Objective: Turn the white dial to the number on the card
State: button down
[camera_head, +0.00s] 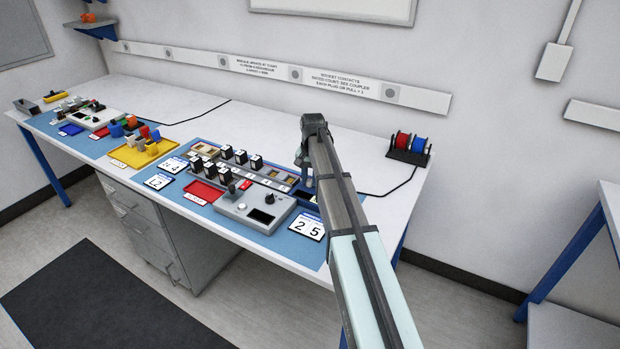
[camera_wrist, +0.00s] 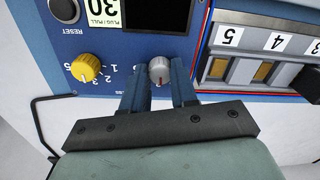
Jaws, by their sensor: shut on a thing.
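The white dial (camera_wrist: 158,70) sits on a blue panel (camera_wrist: 115,48) in the wrist view. A red mark shows on its near side, pointing down in the picture. My gripper (camera_wrist: 158,82) is shut on the dial, one blue-grey finger on each side. In the head view my gripper (camera_head: 302,170) reaches down to the right end of the bench equipment, and my arm hides the dial. A white card reading 30 (camera_wrist: 97,13), with "PLUG / PULL" beside it, shows at the top of the wrist view. Other numbered cards lie on the bench, one reading 25 (camera_head: 307,226).
A yellow dial (camera_wrist: 86,67) and a reset button (camera_wrist: 64,10) are left of the white dial. Numbered slots (camera_wrist: 260,60) lie to its right. A grey control box (camera_head: 252,208) and red and blue spools (camera_head: 409,146) stand nearby in the head view.

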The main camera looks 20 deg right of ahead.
jog(key=n, duration=0.6)
jog(key=shift+n, duration=0.4)
dwell(0.5)
jog(key=c, duration=0.9)
grip_release()
jog(key=shift+r, duration=0.1)
jog(key=r, duration=1.3)
jog(key=shift+d+r, duration=0.3)
jog(key=shift+d, duration=0.05)
